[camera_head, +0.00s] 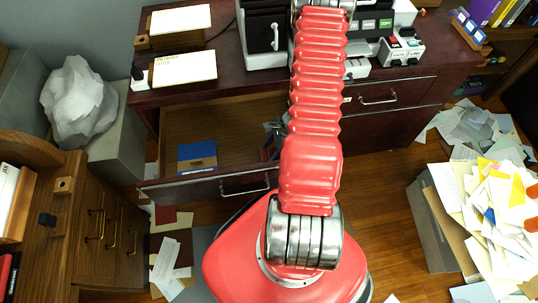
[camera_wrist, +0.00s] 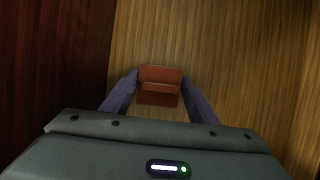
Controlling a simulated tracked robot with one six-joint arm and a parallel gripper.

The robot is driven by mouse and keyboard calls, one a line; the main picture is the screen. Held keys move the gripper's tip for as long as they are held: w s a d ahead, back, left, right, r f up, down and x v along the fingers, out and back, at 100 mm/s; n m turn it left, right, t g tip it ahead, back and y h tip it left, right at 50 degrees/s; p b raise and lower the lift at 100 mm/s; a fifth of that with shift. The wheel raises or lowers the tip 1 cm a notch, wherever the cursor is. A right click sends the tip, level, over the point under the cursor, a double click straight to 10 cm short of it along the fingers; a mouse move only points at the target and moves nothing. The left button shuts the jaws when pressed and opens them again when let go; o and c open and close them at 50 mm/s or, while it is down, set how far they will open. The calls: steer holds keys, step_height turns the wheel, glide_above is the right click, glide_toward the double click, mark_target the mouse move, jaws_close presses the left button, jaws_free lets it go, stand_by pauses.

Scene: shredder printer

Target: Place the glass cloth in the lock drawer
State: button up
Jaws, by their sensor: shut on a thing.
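My gripper (camera_wrist: 160,82) is shut on a small red-brown folded piece, taken to be the glass cloth (camera_wrist: 160,98), in the wrist view. Its two purple-grey fingers press on the cloth's left and right sides. Below the cloth is a bare wooden floor, with a dark red wall at the left. In the head view a drawer (camera_head: 205,188) in the dark red desk stands open, and a blue and tan item (camera_head: 197,156) lies inside. My gripper shows there only as a dark part at the drawer's right, mostly hidden behind my red arm. The cloth is hidden in that view.
The desk top holds a labelled letter tray (camera_head: 185,68) and a black-and-white machine (camera_head: 264,35). At the right a grey bin (camera_head: 428,225) overflows with paper, and loose sheets cover the floor. A wooden cabinet (camera_head: 100,225) stands at the left.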

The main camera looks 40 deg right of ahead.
steer(key=shift+f, duration=1)
steer(key=shift+f, duration=0.1)
steer(key=o, duration=1.1)
steer(key=v, duration=1.2)
steer(key=shift+w+r, duration=0.15)
steer(key=shift+r, duration=0.1)
